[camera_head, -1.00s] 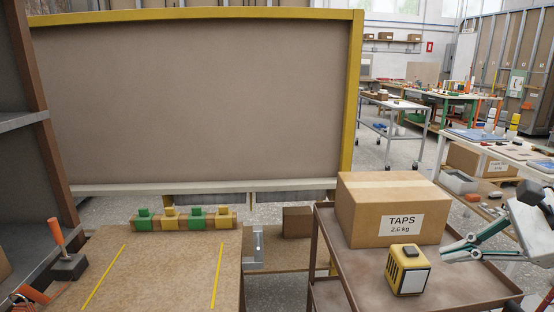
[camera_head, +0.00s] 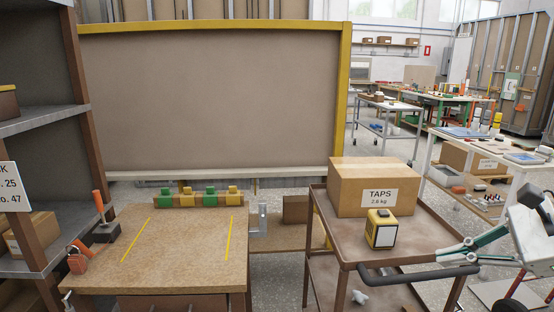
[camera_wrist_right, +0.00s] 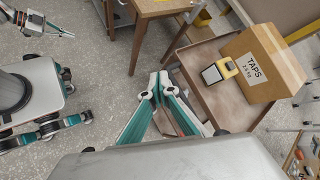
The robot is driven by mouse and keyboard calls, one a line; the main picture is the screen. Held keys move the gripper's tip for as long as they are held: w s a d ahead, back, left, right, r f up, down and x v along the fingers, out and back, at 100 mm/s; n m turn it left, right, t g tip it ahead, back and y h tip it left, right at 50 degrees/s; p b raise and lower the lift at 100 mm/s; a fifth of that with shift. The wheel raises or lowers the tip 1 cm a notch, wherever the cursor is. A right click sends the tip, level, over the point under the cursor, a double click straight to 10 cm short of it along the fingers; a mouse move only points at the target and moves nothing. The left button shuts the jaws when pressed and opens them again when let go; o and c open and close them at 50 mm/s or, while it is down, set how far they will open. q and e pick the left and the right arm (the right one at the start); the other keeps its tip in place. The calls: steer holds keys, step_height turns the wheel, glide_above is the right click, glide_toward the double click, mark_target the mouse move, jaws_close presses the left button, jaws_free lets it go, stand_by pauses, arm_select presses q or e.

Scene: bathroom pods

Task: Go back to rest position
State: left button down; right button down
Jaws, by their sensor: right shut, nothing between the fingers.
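My right gripper (camera_head: 443,258) is at the lower right of the head view, shut and empty, beside the brown trolley's (camera_head: 425,235) right edge and over its black handle. In the right wrist view its fingertips (camera_wrist_right: 160,84) meet over the floor beside the trolley. My left gripper (camera_wrist_right: 66,32) shows only at the top left of the right wrist view; it is small, and whether its fingers touch is unclear. It is outside the head view.
The trolley carries a TAPS carton (camera_head: 375,188) and a yellow-black device (camera_head: 381,229). A wooden table (camera_head: 185,260) with green and yellow blocks (camera_head: 210,197) stands left of it. A grey shelf (camera_head: 40,122) is at far left. Floor shows between table and trolley.

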step_height(320, 180, down, 26)
steer(key=d+m+t+h+p, duration=0.15)
steer(key=m+t, duration=0.65)
steer(key=m, duration=2.4)
arm_select(q)
steer(key=shift+s+d+r+p, duration=0.1)
steer(key=shift+d+r+p, duration=0.15)
steer(key=shift+r+p, duration=0.25)
steer(key=shift+s+d+r+p, duration=0.1)
steer(key=shift+d+r+p, duration=0.1)
steer(key=shift+r+p, duration=0.25)
arm_select(e)
steer(key=s+a+f+m+g+h, duration=0.1)
steer(key=s+a+f+m+g, duration=0.1)
steer(key=s+a+f+m, duration=0.4)
steer(key=s+a+f+m+g+h, duration=0.2)
steer(key=s+a+f+m, duration=0.4)
steer(key=s+f+m, duration=0.3)
step_height(320, 180, down, 2)
steer(key=shift+s+a+f+m, duration=0.15)
steer(key=shift+a+f+m, duration=0.2)
steer(key=shift+m, duration=0.45)
